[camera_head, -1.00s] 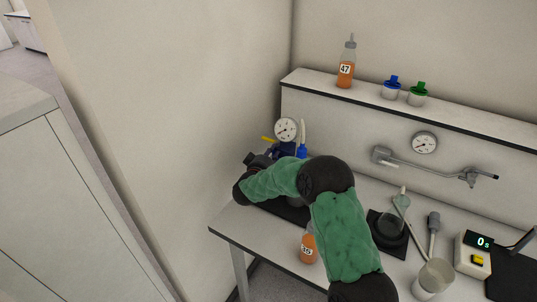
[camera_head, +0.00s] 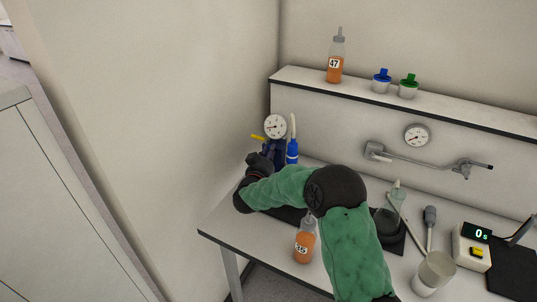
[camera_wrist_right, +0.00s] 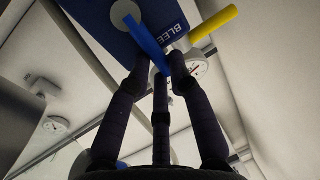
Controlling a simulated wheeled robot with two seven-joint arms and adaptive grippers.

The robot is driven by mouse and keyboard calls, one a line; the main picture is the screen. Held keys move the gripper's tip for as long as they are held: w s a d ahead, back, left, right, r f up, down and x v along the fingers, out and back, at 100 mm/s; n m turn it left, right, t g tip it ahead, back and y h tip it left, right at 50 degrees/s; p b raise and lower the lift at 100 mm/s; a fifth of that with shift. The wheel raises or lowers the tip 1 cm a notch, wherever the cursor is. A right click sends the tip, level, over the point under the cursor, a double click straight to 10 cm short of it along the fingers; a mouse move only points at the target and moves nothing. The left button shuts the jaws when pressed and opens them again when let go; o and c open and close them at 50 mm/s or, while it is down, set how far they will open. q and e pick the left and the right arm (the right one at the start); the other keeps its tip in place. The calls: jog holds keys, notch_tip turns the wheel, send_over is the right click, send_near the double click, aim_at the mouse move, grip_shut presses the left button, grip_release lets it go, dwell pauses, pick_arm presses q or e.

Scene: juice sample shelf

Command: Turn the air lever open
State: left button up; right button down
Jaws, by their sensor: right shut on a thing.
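A dark blue unit (camera_head: 273,152) with a round gauge (camera_head: 275,126) and a yellow lever (camera_head: 257,137) stands at the bench's left back. In the right wrist view, the blue body (camera_wrist_right: 160,18) carries partly hidden lettering reading "BLEE". The yellow lever (camera_wrist_right: 213,24) sticks out at upper right, clear of the fingers. A bright blue lever-like strip (camera_wrist_right: 147,42) runs between the fingertips of my right gripper (camera_wrist_right: 163,66), which is shut on it. In the head view my right gripper (camera_head: 262,162) is close against the unit's front. My left gripper is not in view.
An orange bottle (camera_head: 304,242) stands near the front edge beside my right forearm. A blue bottle (camera_head: 292,151) with a white spout stands right of the unit. A shelf (camera_head: 448,117) holds another orange bottle (camera_head: 336,66) and two small cups. A wall closes in on the left.

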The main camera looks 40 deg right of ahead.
jog(key=shift+f, duration=0.2)
jog(key=c, duration=1.1)
grip_release()
jog(key=shift+a, duration=0.1)
jog(key=shift+r, duration=0.1)
jog(key=v, duration=1.2)
